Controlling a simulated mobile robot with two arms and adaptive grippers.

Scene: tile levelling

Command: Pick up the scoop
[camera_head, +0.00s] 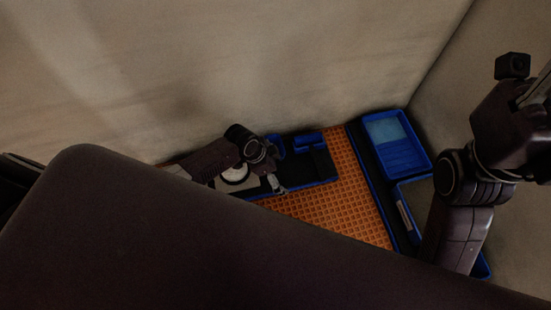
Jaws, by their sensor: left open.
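My left gripper (279,188) is open and points down, close to the dark, blue-edged tray (322,183) at the back. I see nothing between its fingers. A pale round thing (236,174) sits just left of the gripper, partly hidden by my left arm. I cannot make out a scoop for sure; blue shapes (309,142) lie in the back tray, too small and dark to name. My right arm comes down on the right side, and its gripper is hidden behind the large dark shape in front.
An orange grid-patterned floor (345,185) lies between the back tray and the right-hand trays. A blue tray (428,160) with a lighter blue patch stands at the right. A smaller blue-edged tray (400,190) in front of it holds a pale piece (405,217). Walls close the back and right.

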